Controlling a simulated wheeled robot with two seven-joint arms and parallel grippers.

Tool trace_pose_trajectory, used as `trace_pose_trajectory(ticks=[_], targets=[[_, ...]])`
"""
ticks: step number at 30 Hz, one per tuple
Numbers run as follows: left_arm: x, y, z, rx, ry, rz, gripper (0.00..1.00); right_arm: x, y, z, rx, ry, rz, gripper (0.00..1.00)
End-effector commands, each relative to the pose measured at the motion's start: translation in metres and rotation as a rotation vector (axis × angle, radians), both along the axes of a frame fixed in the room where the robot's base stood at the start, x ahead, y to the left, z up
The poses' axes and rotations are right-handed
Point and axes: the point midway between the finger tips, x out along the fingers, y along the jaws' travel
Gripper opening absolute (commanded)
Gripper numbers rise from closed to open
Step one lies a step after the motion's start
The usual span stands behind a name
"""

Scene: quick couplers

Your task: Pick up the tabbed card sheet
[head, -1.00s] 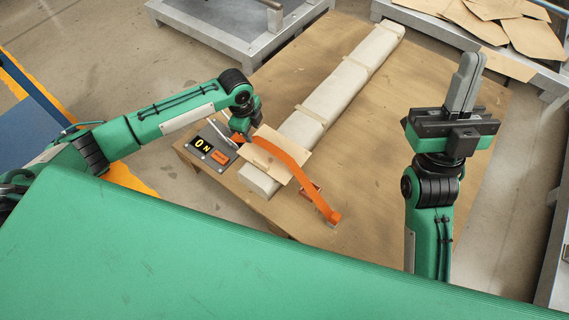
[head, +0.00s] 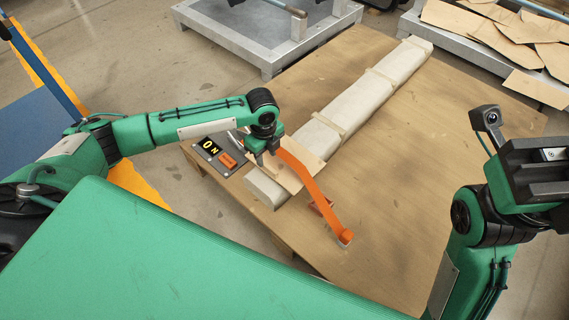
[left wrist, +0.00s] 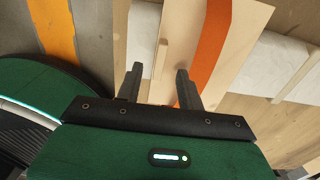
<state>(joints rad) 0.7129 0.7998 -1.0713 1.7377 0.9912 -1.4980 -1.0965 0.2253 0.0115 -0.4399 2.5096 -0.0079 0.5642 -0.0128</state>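The tabbed card sheet (head: 309,163) is a tan sheet lying across the near end of a long pale wrapped bar. In the left wrist view the sheet (left wrist: 180,35) has a thin raised tab (left wrist: 161,58) standing on it. An orange strap (head: 318,196) crosses over the sheet. My left gripper (head: 265,158) is just above the sheet's left part. In the left wrist view its two fingers (left wrist: 159,72) are apart, with the tab showing between them and nothing gripped. My right gripper (head: 530,172) is at the right edge, away from the sheet; its fingers cannot be made out.
The pale bar (head: 365,93) runs diagonally over the brown table (head: 420,150). The orange strap's end lies on the table. Brown card pieces (head: 500,40) lie on a rack at back right. The table's right side is clear.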

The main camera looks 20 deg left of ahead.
Motion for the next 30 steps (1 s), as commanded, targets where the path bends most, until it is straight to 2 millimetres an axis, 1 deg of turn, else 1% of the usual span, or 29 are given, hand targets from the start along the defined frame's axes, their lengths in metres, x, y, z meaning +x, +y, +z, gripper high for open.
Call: trace_pose_trajectory(ticks=[1, 5, 7, 12, 18, 22, 29, 30], targets=[[0.0, 0.0, -0.004, 0.0, 0.0, 0.0, 0.38, -0.001, 0.001, 0.0, -0.001, -0.004, 0.003, 0.0], [0.0, 0.0, -0.008, 0.0, -0.001, 0.0, 0.38, -0.001, 0.002, 0.0, 0.0, -0.008, 0.005, 0.0], [0.0, -0.001, -0.014, 0.0, 0.0, 0.0, 0.38, -0.002, 0.002, -0.001, 0.003, -0.016, 0.006, 0.0], [0.0, -0.004, -0.034, 0.001, 0.0, 0.0, 0.38, -0.004, 0.0, 0.002, 0.022, -0.04, 0.011, 0.0], [0.0, -0.005, -0.053, 0.002, -0.001, 0.0, 0.38, -0.006, -0.004, 0.008, 0.044, -0.06, 0.017, 0.0], [0.0, -0.004, -0.057, 0.002, -0.002, 0.0, 0.38, -0.007, -0.005, 0.012, 0.05, -0.065, 0.019, 0.0], [0.0, -0.004, -0.057, 0.001, -0.001, 0.0, 0.38, -0.007, -0.005, 0.013, 0.051, -0.065, 0.019, 0.0], [0.0, -0.004, -0.057, 0.001, -0.001, 0.0, 0.36, -0.007, -0.005, 0.013, 0.051, -0.065, 0.019, 0.0]])
